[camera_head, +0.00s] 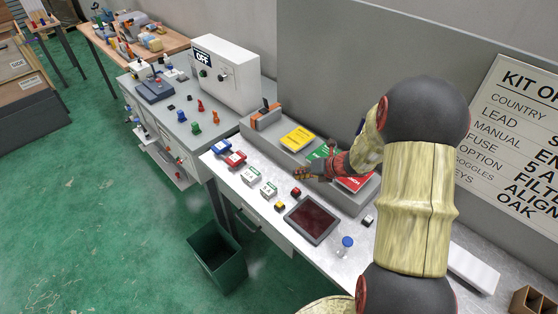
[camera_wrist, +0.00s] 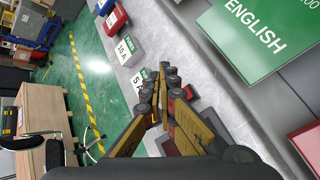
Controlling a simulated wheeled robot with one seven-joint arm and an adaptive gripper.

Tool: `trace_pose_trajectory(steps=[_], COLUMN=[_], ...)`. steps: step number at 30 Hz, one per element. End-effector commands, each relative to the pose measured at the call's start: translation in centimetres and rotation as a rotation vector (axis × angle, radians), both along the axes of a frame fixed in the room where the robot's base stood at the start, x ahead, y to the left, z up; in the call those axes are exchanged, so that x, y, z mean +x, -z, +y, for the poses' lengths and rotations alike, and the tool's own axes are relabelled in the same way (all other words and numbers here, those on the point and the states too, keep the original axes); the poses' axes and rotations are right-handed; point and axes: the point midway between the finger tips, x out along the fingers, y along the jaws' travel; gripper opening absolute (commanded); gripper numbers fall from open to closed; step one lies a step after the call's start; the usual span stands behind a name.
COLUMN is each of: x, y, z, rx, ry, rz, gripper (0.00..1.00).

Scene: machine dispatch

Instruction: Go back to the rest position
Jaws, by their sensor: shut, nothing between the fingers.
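My gripper (camera_head: 306,173) hangs over the metal bench (camera_head: 268,229), in front of the row of coloured manuals. In the wrist view my gripper (camera_wrist: 166,92) has its fingertips together, with nothing between them. The green manual (camera_head: 323,151) lies behind it and reads ENGLISH in the wrist view (camera_wrist: 262,32). A yellow manual (camera_head: 298,138) lies to its left, and a red manual (camera_head: 356,180) to its right, partly hidden by my arm.
A dark red tray (camera_head: 312,220), white labelled boxes (camera_head: 251,175) and a blue-capped bottle (camera_head: 345,246) stand on the bench. A dark green bin (camera_head: 217,254) is on the floor. A grey OFF cabinet (camera_head: 226,74) stands at the back left. A sign board (camera_head: 520,135) is at the right.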

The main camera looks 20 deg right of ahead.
Motion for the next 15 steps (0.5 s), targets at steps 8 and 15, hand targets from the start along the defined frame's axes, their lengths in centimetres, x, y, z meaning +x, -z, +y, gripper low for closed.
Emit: trace_pose_trajectory(steps=[8, 15], x=[0.0, -3.6], y=[0.0, 1.4], z=[0.0, 3.0], rx=[-0.034, -0.275], ry=[-0.038, -0.477], rz=[-0.017, -0.100], gripper=[0.00, 0.00])
